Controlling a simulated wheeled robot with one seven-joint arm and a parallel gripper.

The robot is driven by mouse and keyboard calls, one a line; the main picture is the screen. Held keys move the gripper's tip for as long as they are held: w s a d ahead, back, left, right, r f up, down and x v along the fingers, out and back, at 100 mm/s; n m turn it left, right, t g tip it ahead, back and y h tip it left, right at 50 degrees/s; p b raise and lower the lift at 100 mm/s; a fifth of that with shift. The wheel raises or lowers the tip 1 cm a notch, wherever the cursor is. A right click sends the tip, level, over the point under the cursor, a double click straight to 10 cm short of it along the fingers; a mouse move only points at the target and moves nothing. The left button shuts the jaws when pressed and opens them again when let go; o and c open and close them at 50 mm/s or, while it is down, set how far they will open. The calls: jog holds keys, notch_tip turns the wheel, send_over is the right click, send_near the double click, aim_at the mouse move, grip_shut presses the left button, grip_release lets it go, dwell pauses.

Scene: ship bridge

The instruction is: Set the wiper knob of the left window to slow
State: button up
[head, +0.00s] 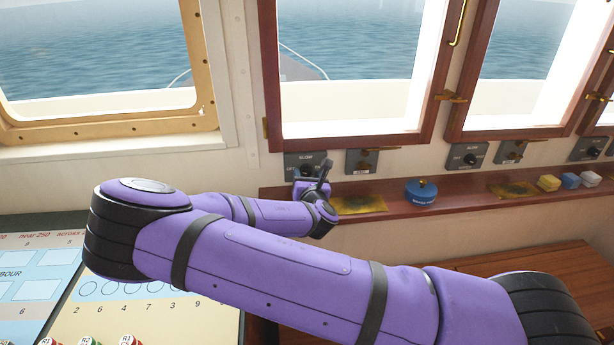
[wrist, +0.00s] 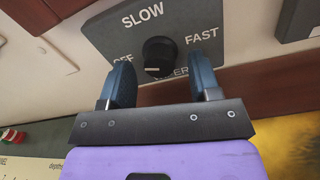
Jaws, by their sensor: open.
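The wiper knob (wrist: 160,56) is black and round, on a grey plate (wrist: 225,22) lettered SLOW at the top, OFF at left and FAST at right; the word below is partly hidden. A pale mark shows on the knob's lower face; I cannot tell which setting it points to. In the head view this plate (head: 291,160) sits under the wooden-framed left window (head: 268,75), and my gripper largely hides its knob. My gripper (wrist: 162,64) is open, its two dark fingers on either side of the knob, with visible gaps. It also shows in the head view (head: 311,178).
A wooden ledge (head: 455,193) runs below the plates, with a yellow cloth (head: 360,205), a blue tin (head: 421,192) and small blocks (head: 549,183). A second plate (head: 362,161) with a latch-like fitting is just right. Another knob plate (head: 467,157) is farther right.

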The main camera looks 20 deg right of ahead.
jog(key=shift+w, duration=0.35)
jog(key=shift+c, duration=0.5)
jog(key=c, duration=0.8)
jog(key=shift+m, duration=0.3)
jog(key=m, duration=1.3)
jog(key=shift+m, duration=0.3)
